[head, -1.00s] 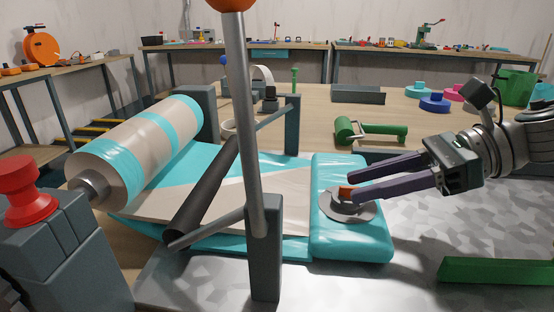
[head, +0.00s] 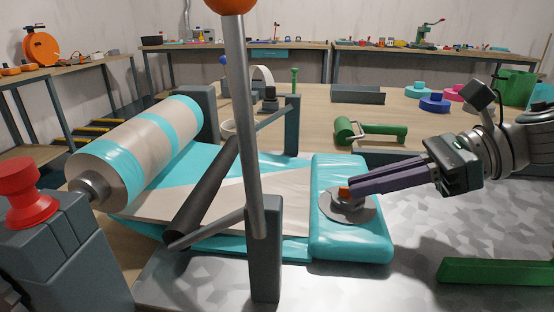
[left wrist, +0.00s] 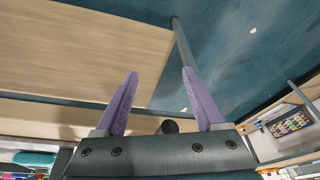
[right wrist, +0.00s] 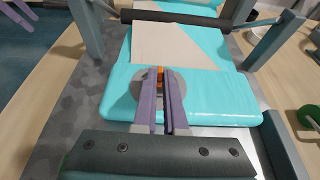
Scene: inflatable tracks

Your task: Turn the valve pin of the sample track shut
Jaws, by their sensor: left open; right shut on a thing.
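The sample track (head: 350,244) is a teal and beige inflatable sheet. It runs from a roll (head: 140,150) at the left to a puffed teal end on the metal plate. On that end sits a grey round valve (head: 362,213) with an orange pin (head: 344,190). My right gripper (head: 352,188) comes in from the right and is shut on the orange pin. In the right wrist view the pin (right wrist: 159,75) shows at the fingertips, partly hidden by them. My left gripper (left wrist: 160,85) is open and empty in the left wrist view; it is not in the head view.
A dark roller (head: 203,195) and grey posts (head: 264,270) stand across the track, with a grey upright lever (head: 244,110) in front. A red knob (head: 24,190) is at the left. A green hand roller (head: 370,132) lies behind, and a green bar (head: 495,271) at the right.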

